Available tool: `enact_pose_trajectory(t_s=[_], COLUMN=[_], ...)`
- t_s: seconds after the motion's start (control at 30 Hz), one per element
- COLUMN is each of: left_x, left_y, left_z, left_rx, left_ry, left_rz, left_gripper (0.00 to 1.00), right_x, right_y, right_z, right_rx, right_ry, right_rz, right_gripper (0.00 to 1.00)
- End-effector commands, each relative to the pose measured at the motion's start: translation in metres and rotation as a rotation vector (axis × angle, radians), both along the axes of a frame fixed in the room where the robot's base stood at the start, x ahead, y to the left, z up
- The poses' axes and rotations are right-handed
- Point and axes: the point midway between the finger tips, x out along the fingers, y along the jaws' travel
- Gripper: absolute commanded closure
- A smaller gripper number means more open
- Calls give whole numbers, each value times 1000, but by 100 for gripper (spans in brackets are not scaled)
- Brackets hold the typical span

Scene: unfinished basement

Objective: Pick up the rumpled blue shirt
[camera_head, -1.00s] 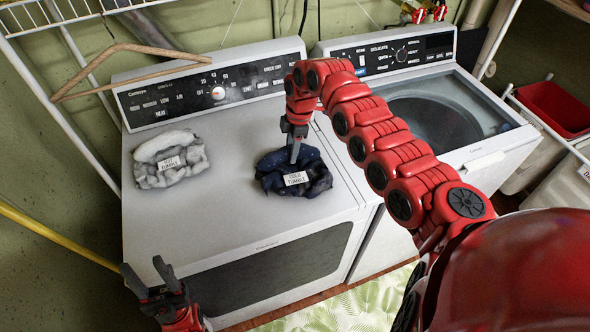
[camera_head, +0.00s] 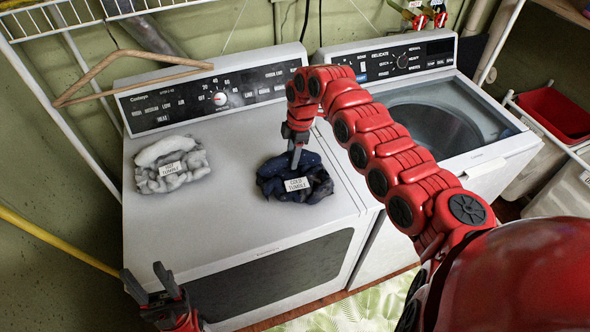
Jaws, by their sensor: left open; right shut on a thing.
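The rumpled dark blue shirt (camera_head: 318,183) lies in a heap on top of the white dryer, with a small white label on its front. My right gripper (camera_head: 296,163) points down at the shirt's top and is shut on its cloth; the fingertips are partly sunk in the folds. The shirt still rests on the dryer top. My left gripper (camera_head: 150,285) is open and empty, low at the left in front of the dryer.
A grey-white rumpled cloth (camera_head: 172,165) with a label lies on the dryer (camera_head: 235,190) to the left. A washer (camera_head: 480,155) with a glass lid stands at the right. A wooden hanger (camera_head: 130,62) hangs at upper left. A red bin (camera_head: 550,112) is far right.

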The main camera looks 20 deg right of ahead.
Motion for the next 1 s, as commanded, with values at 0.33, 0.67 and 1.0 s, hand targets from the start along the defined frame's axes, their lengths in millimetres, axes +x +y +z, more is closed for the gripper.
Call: enact_pose_trajectory(t_s=[0.33,0.67,1.0], left_x=[0,0,0], left_y=[0,0,0], left_z=[-16,-35,-36], left_rx=[0,0,0], left_ry=[0,0,0], left_rz=[0,0,0], left_gripper=[50,50,50], right_x=[1,1,0], right_y=[0,-1,0], right_z=[23,87,101], right_rx=[-1,-4,0], right_ry=[-6,-3,-1], right_rz=[1,1,1], right_gripper=[100,100,100])
